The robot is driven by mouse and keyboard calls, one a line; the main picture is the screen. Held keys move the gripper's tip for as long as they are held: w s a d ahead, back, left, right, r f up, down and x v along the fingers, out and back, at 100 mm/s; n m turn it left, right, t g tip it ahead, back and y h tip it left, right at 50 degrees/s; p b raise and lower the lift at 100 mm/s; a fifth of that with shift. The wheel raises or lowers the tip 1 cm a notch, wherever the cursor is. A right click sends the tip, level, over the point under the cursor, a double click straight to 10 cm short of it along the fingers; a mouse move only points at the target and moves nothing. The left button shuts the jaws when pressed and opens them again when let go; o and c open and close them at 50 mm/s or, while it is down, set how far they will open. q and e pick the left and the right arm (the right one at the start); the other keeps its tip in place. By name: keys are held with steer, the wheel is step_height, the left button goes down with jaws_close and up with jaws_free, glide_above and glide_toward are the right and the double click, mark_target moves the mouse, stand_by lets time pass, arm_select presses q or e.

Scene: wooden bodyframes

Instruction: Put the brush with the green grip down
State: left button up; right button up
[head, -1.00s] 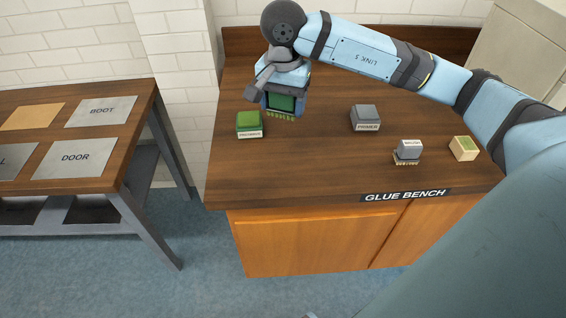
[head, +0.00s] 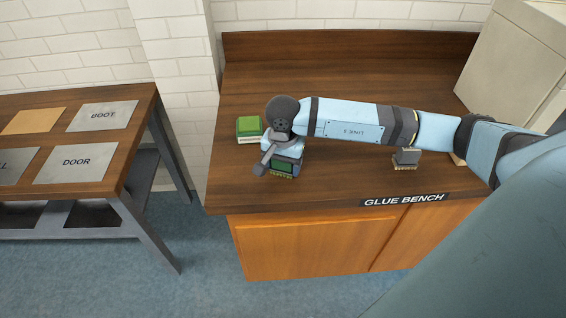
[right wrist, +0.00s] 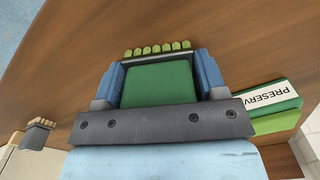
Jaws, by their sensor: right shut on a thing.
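The brush with the green grip (head: 284,166) is held over the front left part of the glue bench (head: 330,195), bristles towards the bench's front edge in the head view. My right gripper (head: 283,163) is shut on it. In the right wrist view, the blue fingers of the right gripper (right wrist: 160,78) press on both sides of the green grip (right wrist: 160,88), and the yellow-green bristles stick out beyond. I cannot tell whether the brush touches the bench top. My left gripper is not in view.
A green preserver block (head: 249,128) stands just left of my right gripper; it also shows in the right wrist view (right wrist: 272,108). A grey brush (head: 407,157) stands to the right. My arm hides the primer block. A table with labelled plates (head: 90,163) is at the left.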

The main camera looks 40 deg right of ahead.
steer(key=shift+f+b, duration=0.2)
steer(key=shift+b, duration=0.1)
steer(key=o, duration=0.9)
steer(key=shift+r, duration=0.1)
steer(key=shift+r+p, duration=0.3)
steer(key=shift+p, duration=0.15)
steer(key=shift+r, duration=0.35)
step_height(320, 180, up, 10)
steer(key=shift+r+b, duration=0.25)
steer(key=shift+b, duration=0.35)
steer(key=shift+r, duration=0.25)
